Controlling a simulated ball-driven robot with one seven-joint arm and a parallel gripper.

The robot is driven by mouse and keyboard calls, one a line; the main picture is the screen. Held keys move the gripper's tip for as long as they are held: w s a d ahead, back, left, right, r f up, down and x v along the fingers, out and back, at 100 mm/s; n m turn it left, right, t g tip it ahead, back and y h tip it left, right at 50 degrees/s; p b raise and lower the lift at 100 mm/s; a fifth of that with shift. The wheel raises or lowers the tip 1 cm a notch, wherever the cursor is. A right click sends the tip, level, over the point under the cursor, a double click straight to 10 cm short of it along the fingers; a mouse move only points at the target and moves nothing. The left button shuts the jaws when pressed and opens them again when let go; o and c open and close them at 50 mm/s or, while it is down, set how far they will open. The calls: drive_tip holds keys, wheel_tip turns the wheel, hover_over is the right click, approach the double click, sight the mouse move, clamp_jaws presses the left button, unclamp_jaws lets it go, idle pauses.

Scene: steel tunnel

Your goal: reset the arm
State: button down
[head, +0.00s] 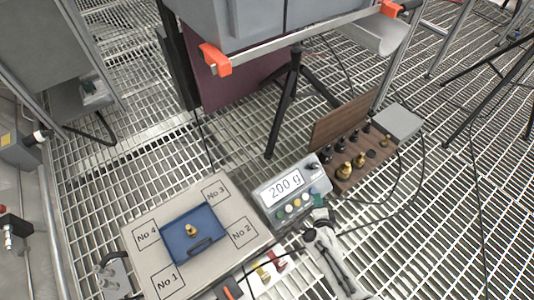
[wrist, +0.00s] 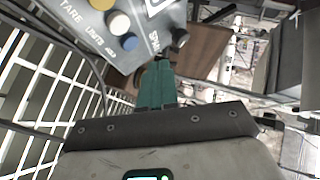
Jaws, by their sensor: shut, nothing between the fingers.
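My gripper (head: 318,203) is at the right front corner of the scale's control panel in the head view, its teal fingers shut and empty. In the wrist view the shut fingers (wrist: 157,84) point away from the camera, with the panel's buttons close by at upper left. My arm reaches up from the bottom of the head view. I cannot tell whether the fingertips touch the panel.
The scale's display (head: 284,188) reads 200 g. A blue tray (head: 178,222) holding a brass weight (head: 191,231) lies on the scale plate (head: 135,240), marked No 1 to No 4. An open wooden case (head: 352,186) of weights stands right. Cables cross the grating.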

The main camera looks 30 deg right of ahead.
drive_tip(key=w+a+r+n+g+y, duration=0.1)
drive_tip(key=a+r+n+y, duration=0.3)
drive_tip(key=a+n+y, duration=0.3)
drive_tip(key=w+a+r+n+y, duration=0.1)
drive_tip(key=a+r+n+y, duration=0.3)
drive_tip(key=a+n, duration=0.45)
drive_tip(key=s+d+r+n+g+h, duration=0.1)
drive_tip(key=s+r+n+g, duration=0.2)
drive_tip(key=s+r+g, duration=0.5)
drive_tip(key=s+d+r+n+g+h, duration=0.1)
drive_tip(key=s+d+r+n+h, duration=0.2)
drive_tip(key=s, duration=0.8)
wheel_tip(320, 180, up, 38)
drive_tip(key=a+f+y+p, duration=0.1)
drive_tip(key=p, duration=3.5)
wheel_tip(320, 180, down, 18)
drive_tip(key=b, duration=1.8)
drive_tip(key=shift+s+r, duration=0.15)
drive_tip(key=shift+s, duration=0.25)
